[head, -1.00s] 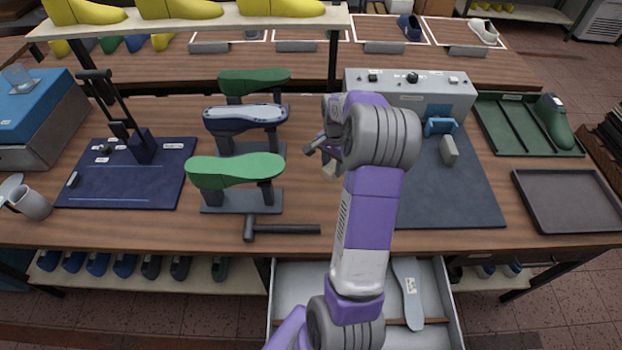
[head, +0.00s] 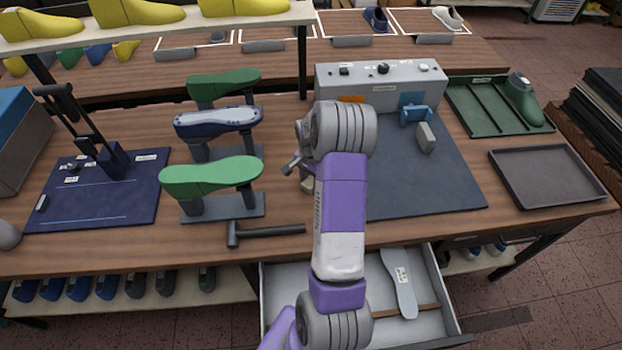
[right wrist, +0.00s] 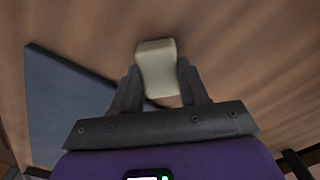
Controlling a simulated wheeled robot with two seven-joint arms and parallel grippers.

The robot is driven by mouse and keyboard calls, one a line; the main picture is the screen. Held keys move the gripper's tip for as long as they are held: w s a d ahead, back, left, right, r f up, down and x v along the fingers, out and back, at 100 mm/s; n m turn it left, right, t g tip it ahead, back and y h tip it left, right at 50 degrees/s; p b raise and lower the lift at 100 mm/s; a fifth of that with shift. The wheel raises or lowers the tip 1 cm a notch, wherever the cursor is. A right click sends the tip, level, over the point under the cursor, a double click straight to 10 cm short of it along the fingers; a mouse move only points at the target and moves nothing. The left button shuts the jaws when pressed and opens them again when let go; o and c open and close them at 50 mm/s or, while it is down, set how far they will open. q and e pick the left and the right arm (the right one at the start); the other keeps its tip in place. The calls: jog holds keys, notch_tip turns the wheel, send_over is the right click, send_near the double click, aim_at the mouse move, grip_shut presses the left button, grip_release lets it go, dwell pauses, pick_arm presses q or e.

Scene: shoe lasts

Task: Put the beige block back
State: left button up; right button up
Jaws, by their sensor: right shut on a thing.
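The beige block (right wrist: 157,70) is between the fingers of my right gripper (right wrist: 160,95) in the right wrist view, with bare wood behind it. In the head view a small part of the block (head: 307,185) shows below the right gripper (head: 299,165), left of my purple and grey arm, which hides the rest. The gripper is shut on the block, over the wooden bench between the green lasts and the dark mat. Its exact height above the wood cannot be told. My left gripper is not in view.
The dark mat (head: 440,185) carries a grey control box (head: 385,90), a blue clamp (head: 415,115) and a grey block (head: 426,137). Lasts on stands (head: 212,175) and a hammer (head: 265,230) lie left. An open drawer (head: 285,285) is below. An empty tray (head: 545,175) stands right.

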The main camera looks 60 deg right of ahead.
aim_at(311, 181)
jog(key=shift+f, duration=0.2)
jog(key=o, duration=1)
jog(key=shift+r, duration=0.1)
jog(key=shift+r, duration=0.5)
notch_tip(311, 181, up, 11)
jog(key=shift+r+p, duration=0.2)
jog(key=shift+p, duration=0.65)
